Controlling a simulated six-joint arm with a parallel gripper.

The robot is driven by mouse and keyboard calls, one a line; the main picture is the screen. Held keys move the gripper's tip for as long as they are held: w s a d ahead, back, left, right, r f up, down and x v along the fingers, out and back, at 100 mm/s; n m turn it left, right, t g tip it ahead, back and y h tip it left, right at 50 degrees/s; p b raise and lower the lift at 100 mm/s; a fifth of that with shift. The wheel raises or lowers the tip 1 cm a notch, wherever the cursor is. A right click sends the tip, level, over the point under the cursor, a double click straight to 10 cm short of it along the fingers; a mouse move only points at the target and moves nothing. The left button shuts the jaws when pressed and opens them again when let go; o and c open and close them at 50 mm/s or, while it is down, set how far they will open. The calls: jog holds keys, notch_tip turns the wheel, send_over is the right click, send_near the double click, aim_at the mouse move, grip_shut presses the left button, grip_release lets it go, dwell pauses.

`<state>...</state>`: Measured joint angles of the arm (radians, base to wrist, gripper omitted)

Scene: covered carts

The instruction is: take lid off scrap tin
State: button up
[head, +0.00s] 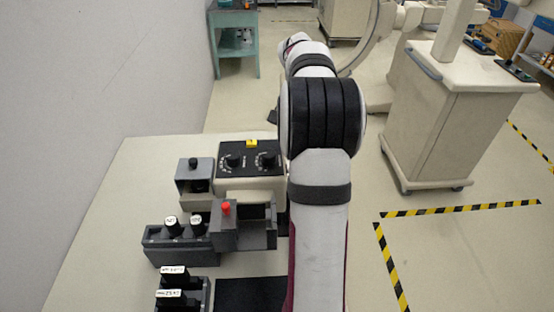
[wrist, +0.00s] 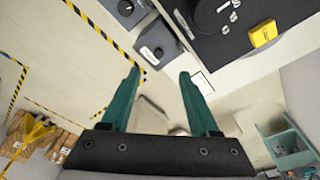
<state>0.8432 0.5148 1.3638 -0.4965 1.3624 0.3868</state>
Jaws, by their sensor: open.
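Two grey boxes with knobs stand on the table in the head view: one with a black knob (head: 195,176) and, nearer, one with a red knob (head: 225,236). No readable label tells which is the scrap tin. In the wrist view a small grey box with a dark knob (wrist: 160,47) lies beyond the fingertips, apart from them. My gripper (wrist: 160,74) is open, its two teal fingers spread with nothing between them. In the head view my arm hides the gripper's fingers.
Labelled black-and-white knobs sit in a grey holder (head: 180,252). A beige cart (head: 428,130) stands right. The table's left side is clear.

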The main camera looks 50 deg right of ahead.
jog(key=d+f, duration=0.1)
jog(key=f, duration=0.3)
jog(key=d+f, duration=0.1)
jog(key=f, duration=0.7)
jog(key=shift+s+d+f, duration=0.15)
jog(key=shift+d+f, duration=0.05)
jog(key=shift+d, duration=0.2)
grip_shut()
